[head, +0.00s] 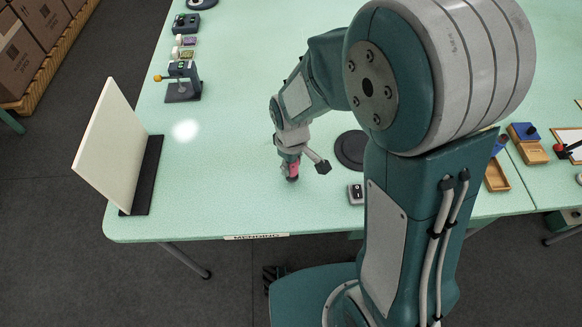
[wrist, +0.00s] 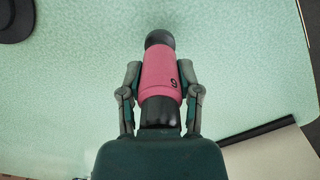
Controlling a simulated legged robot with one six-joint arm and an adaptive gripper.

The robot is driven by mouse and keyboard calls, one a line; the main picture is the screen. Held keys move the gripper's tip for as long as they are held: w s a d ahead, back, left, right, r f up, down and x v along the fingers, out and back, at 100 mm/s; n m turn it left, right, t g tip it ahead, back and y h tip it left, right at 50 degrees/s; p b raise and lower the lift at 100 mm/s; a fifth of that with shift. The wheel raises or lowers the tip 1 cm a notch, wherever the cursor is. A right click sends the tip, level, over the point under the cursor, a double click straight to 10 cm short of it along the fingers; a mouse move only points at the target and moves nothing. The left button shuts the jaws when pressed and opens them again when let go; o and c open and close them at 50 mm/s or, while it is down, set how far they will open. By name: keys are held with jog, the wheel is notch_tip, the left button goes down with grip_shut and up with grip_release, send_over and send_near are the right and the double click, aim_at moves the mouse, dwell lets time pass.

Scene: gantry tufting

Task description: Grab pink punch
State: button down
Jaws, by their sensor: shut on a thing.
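The pink punch (wrist: 160,72) is a pink cylinder with black ends and a dark mark on its side. In the wrist view it lies between the two fingers of my gripper (wrist: 160,95), which is shut on it. In the head view my gripper (head: 291,165) is above the mint-green table (head: 230,200), and a small pink part of the punch (head: 293,170) shows below it. The rest of the punch is hidden by the gripper there. I cannot tell whether its lower end touches the table.
A cream panel (head: 112,145) on a black base stands at the left edge. A dark disc (head: 350,150) and a small grey switch box (head: 356,193) are to the right of the gripper. A grey device with a yellow knob (head: 182,85) stands further back. The table between is clear.

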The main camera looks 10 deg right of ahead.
jog(key=s+d+r, duration=0.7)
jog(key=s+r, duration=0.3)
jog(key=s, duration=0.1)
jog(key=shift+s+d+r, duration=0.25)
jog(key=shift+s+r, duration=0.15)
